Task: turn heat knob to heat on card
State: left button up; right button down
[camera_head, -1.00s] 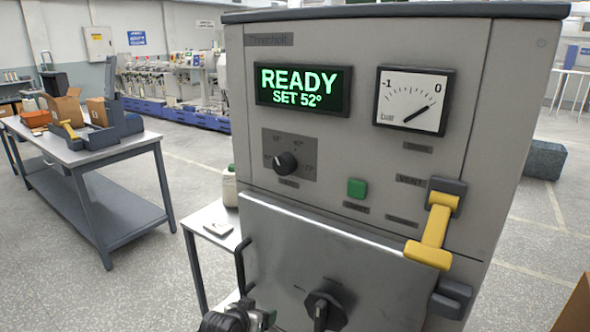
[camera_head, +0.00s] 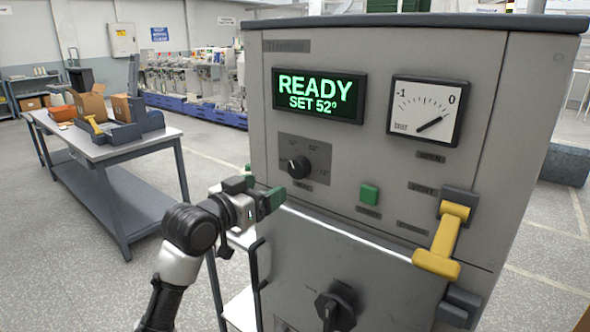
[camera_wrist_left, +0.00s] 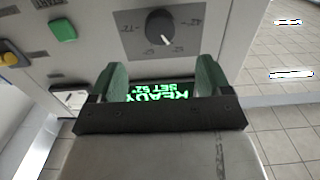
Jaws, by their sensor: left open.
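The display (camera_head: 319,95) reads READY, SET 52°. My left gripper (camera_head: 256,193) has green fingers and is left of and below the knob, apart from it. In the left wrist view its fingers (camera_wrist_left: 162,80) are spread with nothing between them. I cannot make out the heat card; my arm covers much of the side table. My right gripper is out of view.
A green button (camera_head: 369,194), a yellow lever (camera_head: 440,245) and a vacuum gauge (camera_head: 426,110) are right of the knob. A larger black knob (camera_head: 335,308) sits low on the front. A dark door handle (camera_head: 259,268) is below my gripper. A workbench (camera_head: 110,150) stands at left.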

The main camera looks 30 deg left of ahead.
aim_at(295, 171)
pick_arm(q)
jog(key=w, duration=0.3)
jog(key=w+p, duration=0.1)
jog(key=w, duration=0.2)
jog(key=w+p, duration=0.1)
jog(key=w, duration=0.2)
jog(key=shift+w+d+r, duration=0.1)
jog(key=shift+d+r, duration=0.05)
jog(key=shift+d, duration=0.25)
jog(key=shift+w+p, duration=0.35)
jog(key=shift+w, duration=0.4)
jog(key=shift+c, duration=0.3)
